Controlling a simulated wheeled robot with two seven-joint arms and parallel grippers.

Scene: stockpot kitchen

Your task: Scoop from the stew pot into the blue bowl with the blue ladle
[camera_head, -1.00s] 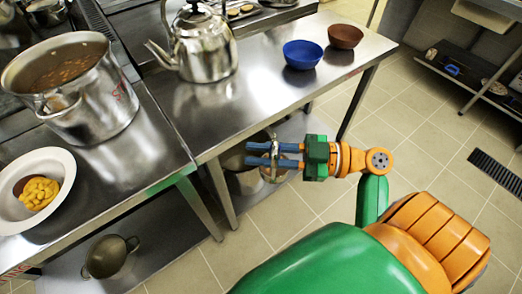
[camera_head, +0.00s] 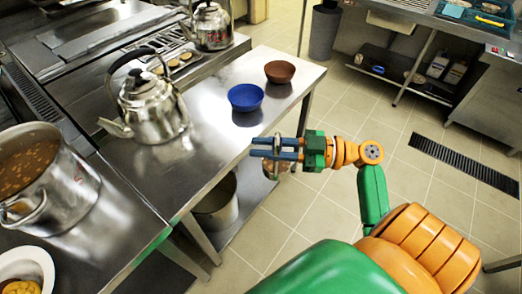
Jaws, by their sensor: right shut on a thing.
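The stew pot (camera_head: 72,198), a steel pot with brownish stew in it, stands on the counter at the left, cut by the picture's edge. The blue bowl (camera_head: 245,97) sits upright on the counter right of a kettle; its inside looks empty. My right gripper (camera_head: 262,149) is in front of the counter's edge, below and right of the blue bowl, apart from it. It is shut on what looks like the ladle (camera_head: 277,180), a shiny piece at the fingers seen steeply from above; its blue part is hard to tell from the fingers. My left gripper is out of view.
A brown bowl (camera_head: 280,71) stands just behind the blue bowl. A steel kettle (camera_head: 152,108) stands between stew pot and bowls. A white plate (camera_head: 35,262) with yellow food is at lower left. A pot (camera_head: 217,208) sits on the lower shelf. The counter before the bowls is clear.

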